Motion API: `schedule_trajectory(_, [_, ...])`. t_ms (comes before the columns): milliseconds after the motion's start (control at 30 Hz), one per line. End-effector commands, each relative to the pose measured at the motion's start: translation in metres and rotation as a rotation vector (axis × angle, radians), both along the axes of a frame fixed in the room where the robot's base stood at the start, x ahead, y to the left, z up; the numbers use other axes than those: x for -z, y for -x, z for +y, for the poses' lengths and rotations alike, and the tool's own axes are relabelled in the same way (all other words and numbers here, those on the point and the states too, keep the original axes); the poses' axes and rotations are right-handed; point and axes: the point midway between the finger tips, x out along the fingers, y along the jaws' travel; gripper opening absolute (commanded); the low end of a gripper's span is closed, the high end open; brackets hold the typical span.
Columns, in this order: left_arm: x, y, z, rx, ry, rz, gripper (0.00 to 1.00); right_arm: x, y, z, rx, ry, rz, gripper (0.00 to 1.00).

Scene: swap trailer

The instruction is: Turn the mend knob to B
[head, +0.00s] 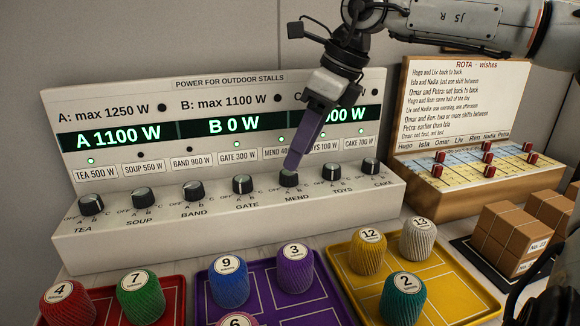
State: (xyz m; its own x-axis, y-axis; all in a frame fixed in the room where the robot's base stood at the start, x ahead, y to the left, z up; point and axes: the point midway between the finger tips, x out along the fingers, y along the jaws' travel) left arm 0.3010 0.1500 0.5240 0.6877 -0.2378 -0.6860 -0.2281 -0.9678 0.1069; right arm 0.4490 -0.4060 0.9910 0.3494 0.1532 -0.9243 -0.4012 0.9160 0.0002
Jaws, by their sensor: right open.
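The power panel (222,245) stands at the back with a row of dark knobs on its sloped front. The mend knob (289,179) is above the MEND label, between the gate knob (242,184) and the toys knob (332,173). My right gripper (292,167) reaches down from the upper right, with its purple fingers at the mend knob and covering its top. It is open; I cannot tell whether the fingers touch the knob. The knob's pointer is hidden. My left gripper is not in view.
A rota board (468,85) with red pegs stands right of the panel. In front are red (178,296), purple (262,273) and yellow (443,268) trays with numbered ribbed pieces. Brown boxes (510,236) stand at the right. My right arm spans the top right.

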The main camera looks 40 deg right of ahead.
Motion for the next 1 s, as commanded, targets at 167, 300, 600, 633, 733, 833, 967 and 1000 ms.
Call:
schedule_trajectory(167, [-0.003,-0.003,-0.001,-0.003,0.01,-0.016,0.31,0.029,-0.01,0.004,0.0,0.001,0.002,0.47])
schedule_trajectory(300, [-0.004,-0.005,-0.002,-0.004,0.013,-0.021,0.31,0.039,-0.015,0.006,0.0,-0.001,0.0,0.47])
schedule_trajectory(600, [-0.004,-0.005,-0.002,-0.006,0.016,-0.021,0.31,0.042,-0.016,0.007,0.0,-0.001,-0.002,0.47])
schedule_trajectory(633, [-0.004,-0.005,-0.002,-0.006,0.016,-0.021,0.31,0.042,-0.016,0.007,0.0,-0.001,-0.002,0.47])
schedule_trajectory(733, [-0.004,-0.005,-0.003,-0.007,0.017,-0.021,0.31,0.042,-0.016,0.007,0.0,-0.001,-0.002,0.32])
schedule_trajectory(833, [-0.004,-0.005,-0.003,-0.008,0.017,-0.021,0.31,0.042,-0.016,0.007,0.0,-0.001,-0.002,0.15])
schedule_trajectory(967, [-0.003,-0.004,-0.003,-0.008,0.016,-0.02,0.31,0.042,-0.016,0.007,0.001,0.0,-0.002,0.06])
schedule_trajectory(1000, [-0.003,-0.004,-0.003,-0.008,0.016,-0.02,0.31,0.042,-0.016,0.007,0.002,-0.001,-0.002,0.06])
